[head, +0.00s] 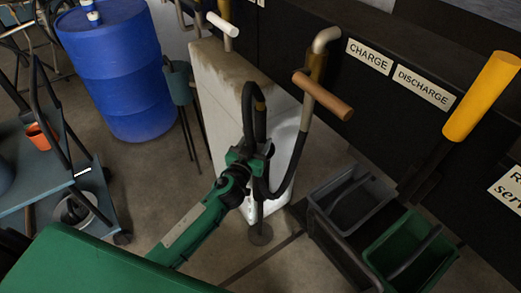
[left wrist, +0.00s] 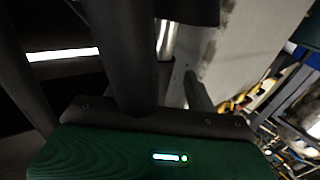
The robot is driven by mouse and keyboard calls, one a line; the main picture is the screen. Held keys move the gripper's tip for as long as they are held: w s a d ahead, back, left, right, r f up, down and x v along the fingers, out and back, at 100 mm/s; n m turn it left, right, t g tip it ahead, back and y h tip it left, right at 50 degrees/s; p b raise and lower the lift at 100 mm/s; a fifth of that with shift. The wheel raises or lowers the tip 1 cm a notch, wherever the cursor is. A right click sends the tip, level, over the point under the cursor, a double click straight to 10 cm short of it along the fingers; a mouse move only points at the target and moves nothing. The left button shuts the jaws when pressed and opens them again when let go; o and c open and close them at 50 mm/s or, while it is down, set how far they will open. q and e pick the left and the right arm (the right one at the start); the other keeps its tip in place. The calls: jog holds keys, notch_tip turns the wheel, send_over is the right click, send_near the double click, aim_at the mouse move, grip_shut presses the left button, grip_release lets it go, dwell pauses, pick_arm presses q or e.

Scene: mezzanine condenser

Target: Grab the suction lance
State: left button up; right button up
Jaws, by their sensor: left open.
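The piece I take for the suction lance is a bent metal pipe with a wooden crossbar handle (head: 322,95), upright in front of the dark wall. A black hose (head: 248,115) arches beside it, and a thin rod ends below in a round dark foot (head: 260,235). I cannot tell how these parts join behind my gripper. My left gripper (head: 256,150) is open, close to the hose and below and left of the handle. In the left wrist view, a shiny metal pipe (left wrist: 166,38) shows beyond dark shapes. Contact cannot be told. My right gripper is not in view.
A pale block (head: 215,100) stands behind the gripper. A blue drum (head: 118,70) stands at back left and a cart (head: 40,178) at left. Grey (head: 318,212) and green (head: 425,235) bins sit at lower right. A yellow handle (head: 483,95) rises at right. Some floor is clear.

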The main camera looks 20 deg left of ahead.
pick_arm(q)
jog(key=shift+w+d, duration=0.2)
jog(key=shift+w, duration=1.35)
jog(key=shift+w+f, duration=0.1)
jog(key=shift+w, duration=0.05)
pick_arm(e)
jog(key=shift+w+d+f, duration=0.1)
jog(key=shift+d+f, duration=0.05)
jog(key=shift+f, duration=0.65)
pick_arm(q)
jog(key=shift+c, duration=0.5)
grip_shut()
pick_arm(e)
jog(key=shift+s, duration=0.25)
